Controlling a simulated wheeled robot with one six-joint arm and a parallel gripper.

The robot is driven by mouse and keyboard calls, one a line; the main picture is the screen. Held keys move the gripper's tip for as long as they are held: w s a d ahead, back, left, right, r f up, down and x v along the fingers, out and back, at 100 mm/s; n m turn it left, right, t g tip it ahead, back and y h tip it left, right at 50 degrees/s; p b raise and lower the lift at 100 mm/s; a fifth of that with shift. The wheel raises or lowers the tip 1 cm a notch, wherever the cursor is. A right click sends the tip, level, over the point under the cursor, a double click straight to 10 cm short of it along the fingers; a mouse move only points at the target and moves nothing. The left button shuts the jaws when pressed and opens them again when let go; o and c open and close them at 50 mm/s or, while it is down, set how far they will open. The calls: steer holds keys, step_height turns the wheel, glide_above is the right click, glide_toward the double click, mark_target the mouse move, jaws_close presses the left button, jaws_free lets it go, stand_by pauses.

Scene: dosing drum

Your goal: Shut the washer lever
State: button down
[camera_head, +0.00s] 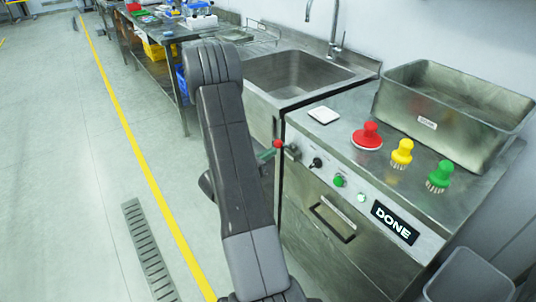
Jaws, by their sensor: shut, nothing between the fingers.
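The washer lever shows as a red ball knob (278,144) at the upper left corner of the washer's front panel, beside a small metal bracket (292,152). A short green piece (267,154) lies just left of the knob, partly behind my arm; I cannot tell what it belongs to. The steel washer (325,225) has a drawer-like front with a dark handle and a lit sign reading DONE (394,221). My arm rises through the middle of the view and covers the area left of the lever. My gripper is hidden behind it.
Red (368,135), yellow (402,152) and green (440,176) brushes stand on the washer top with a white pad (323,115). A steel bin (450,110) is behind them, a sink (295,75) farther back. A grey bin (468,276) stands lower right.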

mark_target(276, 143)
steer(key=shift+r, duration=0.1)
steer(key=shift+d+r+g+y+p, duration=0.1)
steer(key=shift+r+g+y+p, duration=0.25)
steer(key=shift+p, duration=0.15)
steer(key=shift+r, duration=0.1)
steer(key=p, duration=0.1)
steer(key=r, duration=0.1)
steer(key=r+g+y+p, duration=0.1)
steer(key=shift+w+d+r+p, duration=0.1)
steer(key=shift+w+d+p, duration=0.2)
steer(key=shift+d, duration=0.05)
steer(key=r+g+y+p, duration=0.1)
steer(key=p, duration=0.1)
steer(key=w+d+r+g+y+p, duration=0.1)
steer(key=p, duration=0.1)
steer(key=d+r+g+y+p, duration=0.1)
steer(key=shift+w+d+r+m+y+p, duration=0.2)
steer(key=shift+w+r+m+y+p, duration=0.15)
steer(key=shift+r+m+p, duration=0.05)
steer(key=shift+w+d+r+g+y+p, duration=0.25)
steer(key=shift+w+d+g+y+p, duration=0.35)
steer(key=shift+p, duration=0.45)
steer(key=shift+w+d+r+g+y+p, duration=0.25)
steer(key=shift+w+d+y+p, duration=0.25)
steer(key=shift+d+p, duration=0.4)
steer(key=shift+a, duration=0.1)
